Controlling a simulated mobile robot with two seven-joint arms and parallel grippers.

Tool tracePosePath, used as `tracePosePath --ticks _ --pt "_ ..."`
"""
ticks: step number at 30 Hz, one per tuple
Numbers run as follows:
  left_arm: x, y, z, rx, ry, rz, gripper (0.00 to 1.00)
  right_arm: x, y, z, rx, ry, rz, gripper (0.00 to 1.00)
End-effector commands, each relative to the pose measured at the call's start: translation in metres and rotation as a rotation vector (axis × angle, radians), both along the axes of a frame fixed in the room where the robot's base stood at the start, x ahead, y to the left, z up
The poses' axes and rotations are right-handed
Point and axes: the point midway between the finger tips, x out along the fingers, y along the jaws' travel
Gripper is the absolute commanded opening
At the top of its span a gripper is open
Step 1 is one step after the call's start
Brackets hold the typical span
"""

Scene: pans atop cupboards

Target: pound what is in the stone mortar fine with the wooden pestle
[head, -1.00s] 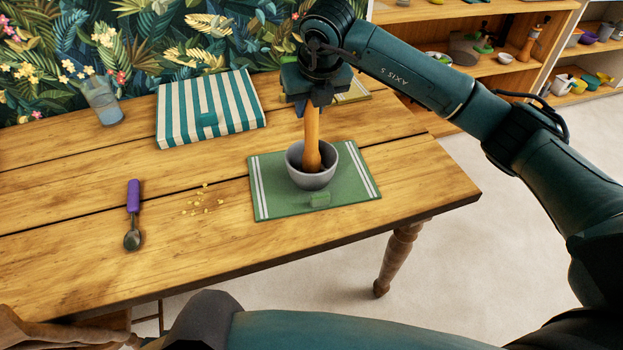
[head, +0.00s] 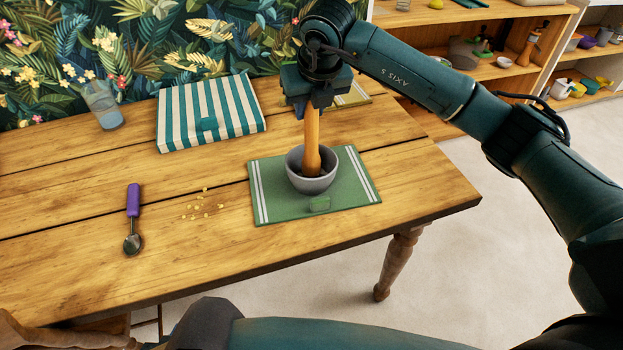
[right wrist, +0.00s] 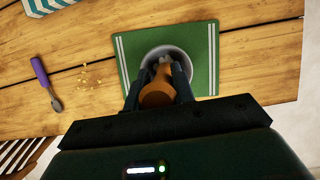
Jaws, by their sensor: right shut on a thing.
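The grey stone mortar (head: 312,184) stands on a green mat (head: 350,185) with white stripes near the table's right end. It also shows in the right wrist view (right wrist: 168,50). My right gripper (head: 312,106) is shut on the wooden pestle (head: 312,135) above the mortar. The pestle is close to upright, its thick lower end inside the bowl. In the right wrist view the pestle (right wrist: 158,92) sits between the fingers and hides much of the bowl. Something dark shows inside beside the pestle, too small to make out. My left gripper is not in view.
Yellow crumbs (head: 204,207) and a purple-handled spoon (head: 133,215) lie to the left. Behind are a striped cloth item (head: 210,110) and a glass (head: 103,105). The table's front right is bare.

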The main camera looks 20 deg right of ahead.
Motion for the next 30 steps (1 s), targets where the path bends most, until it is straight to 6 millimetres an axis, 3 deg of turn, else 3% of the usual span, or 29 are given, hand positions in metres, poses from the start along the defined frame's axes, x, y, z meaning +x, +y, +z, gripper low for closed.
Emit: tracePosePath --ticks 3,16,30 --pt "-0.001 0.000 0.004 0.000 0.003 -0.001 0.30 0.000 0.000 0.009 0.001 -0.002 0.000 0.00" --pt "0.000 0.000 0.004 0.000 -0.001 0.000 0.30 0.000 0.000 0.008 0.001 -0.002 0.000 0.00" --pt "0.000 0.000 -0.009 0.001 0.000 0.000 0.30 0.000 0.000 -0.008 0.000 -0.002 0.000 0.00"
